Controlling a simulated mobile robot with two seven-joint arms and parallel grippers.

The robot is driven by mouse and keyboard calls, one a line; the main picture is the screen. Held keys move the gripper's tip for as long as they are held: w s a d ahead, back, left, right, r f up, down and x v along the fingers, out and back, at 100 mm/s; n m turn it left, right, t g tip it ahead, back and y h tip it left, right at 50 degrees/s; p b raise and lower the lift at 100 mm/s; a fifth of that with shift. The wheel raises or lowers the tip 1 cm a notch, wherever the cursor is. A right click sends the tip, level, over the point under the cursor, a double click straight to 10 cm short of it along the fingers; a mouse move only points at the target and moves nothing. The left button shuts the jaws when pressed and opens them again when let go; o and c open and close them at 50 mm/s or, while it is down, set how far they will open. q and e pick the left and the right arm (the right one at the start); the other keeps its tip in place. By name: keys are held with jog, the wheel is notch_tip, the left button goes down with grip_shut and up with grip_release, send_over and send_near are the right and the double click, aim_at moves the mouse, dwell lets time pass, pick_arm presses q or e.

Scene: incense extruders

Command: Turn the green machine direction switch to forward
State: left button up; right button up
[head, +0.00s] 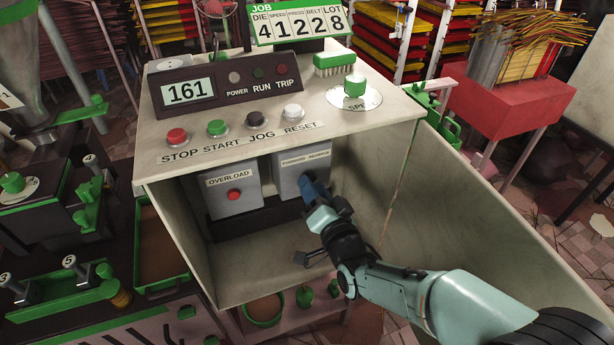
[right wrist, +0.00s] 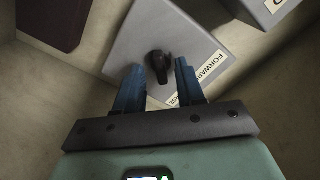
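The direction switch box (head: 287,180) is a grey box with a FORWARD/REVERSE label (head: 306,158), in the open cabinet under the sloped panel. In the right wrist view, its black knob (right wrist: 158,65) sits on the grey box face (right wrist: 135,45) beside the label (right wrist: 209,67). I cannot tell which word the knob points to. In the head view my right gripper (head: 308,184) is in front of the box and hides the knob. In the right wrist view its two blue fingers are apart, one on each side of the knob, with no clear contact. My left gripper is not in view.
An OVERLOAD box (head: 231,196) with a red button is left of the switch box. Above is a cream panel (head: 340,120) with STOP, START, JOG and RESET buttons and a green speed knob (head: 355,86). Cabinet side walls (head: 465,225) stand close to my right arm.

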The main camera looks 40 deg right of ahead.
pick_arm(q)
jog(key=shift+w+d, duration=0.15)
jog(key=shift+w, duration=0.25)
pick_arm(e)
jog(key=shift+w, duration=0.3)
grip_shut()
jog(key=shift+n, duration=0.3)
jog(key=shift+r+n, duration=0.1)
jog(key=shift+n, duration=8.8)
